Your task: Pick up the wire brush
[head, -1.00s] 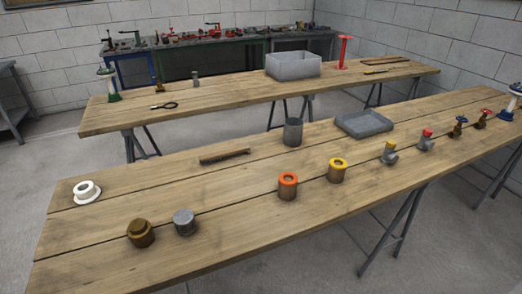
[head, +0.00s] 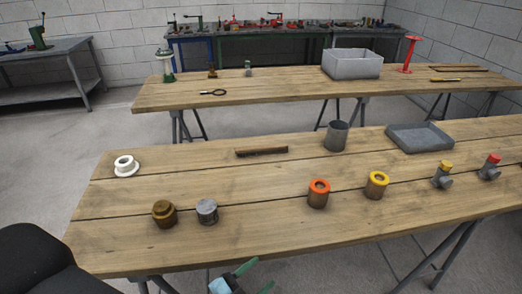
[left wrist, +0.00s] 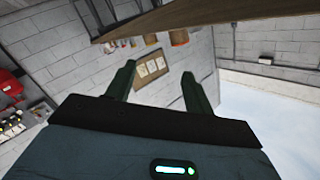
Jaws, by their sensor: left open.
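A long, narrow brown object that looks like the wire brush (head: 262,152) lies flat toward the back of the near table, left of the grey metal cup. Its bristles are too small to make out. My left gripper (head: 258,276) shows at the bottom edge of the head view, in front of and below the table's front edge, well apart from the brush. In the left wrist view the left gripper (left wrist: 159,70) has its two green fingers spread with nothing between them. The brush cannot be made out in that view. My right gripper is not in view.
The near table (head: 120,220) holds a white flanged ring (head: 125,167), a brown fitting (head: 164,214), a grey fitting (head: 207,212), orange-topped (head: 318,194) and yellow-topped (head: 376,185) couplings, a grey cup (head: 336,137) and a grey tray (head: 419,138). The wood around the brush is clear.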

